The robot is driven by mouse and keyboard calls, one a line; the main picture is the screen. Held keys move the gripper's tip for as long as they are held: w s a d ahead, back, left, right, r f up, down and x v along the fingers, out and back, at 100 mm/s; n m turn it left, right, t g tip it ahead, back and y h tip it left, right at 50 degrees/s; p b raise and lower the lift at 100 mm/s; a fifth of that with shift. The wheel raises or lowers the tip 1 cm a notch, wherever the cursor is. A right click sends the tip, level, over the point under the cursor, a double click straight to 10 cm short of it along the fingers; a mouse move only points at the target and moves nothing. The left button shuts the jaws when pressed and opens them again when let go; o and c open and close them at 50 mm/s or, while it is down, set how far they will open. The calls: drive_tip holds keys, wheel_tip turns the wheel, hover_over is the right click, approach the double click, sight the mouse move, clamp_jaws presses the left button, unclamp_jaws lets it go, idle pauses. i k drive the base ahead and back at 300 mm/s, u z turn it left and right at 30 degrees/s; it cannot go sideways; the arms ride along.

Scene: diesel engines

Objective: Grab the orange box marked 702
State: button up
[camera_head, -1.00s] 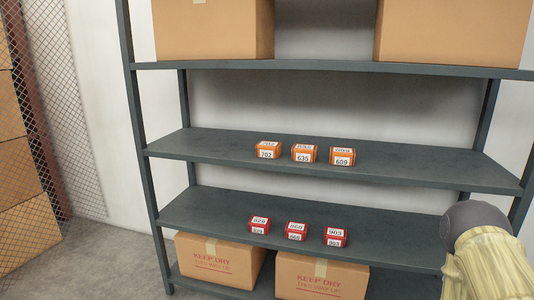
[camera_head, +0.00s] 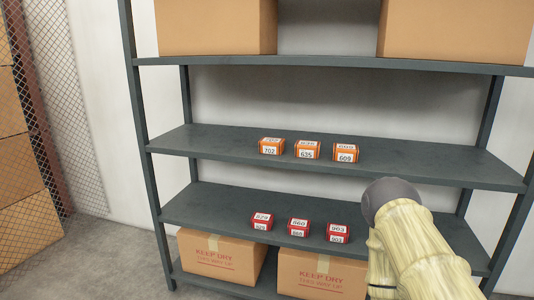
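The orange box marked 702 (camera_head: 271,146) sits upright on the middle shelf (camera_head: 190,142) of a grey rack. It is the leftmost of three orange boxes in a row. The box marked 635 (camera_head: 307,150) stands just right of it, and the box marked 609 (camera_head: 345,153) stands at the right end. Part of my arm, cream-coloured with a dark rounded joint, shows at the lower right, in front of the rack. My gripper is not in view, so its state is hidden.
Three red boxes, 529 or similar (camera_head: 261,222), 660 (camera_head: 298,227) and 903 (camera_head: 338,233), sit on the shelf below. Large cartons (camera_head: 222,257) stand at the bottom and on the top shelf (camera_head: 215,27). Wire mesh (camera_head: 62,110) stands left. The middle shelf is clear beside the boxes.

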sight(268, 145)
drive_tip(key=u, duration=1.55)
drive_tip(key=i, duration=2.45)
drive_tip(key=z, duration=0.55)
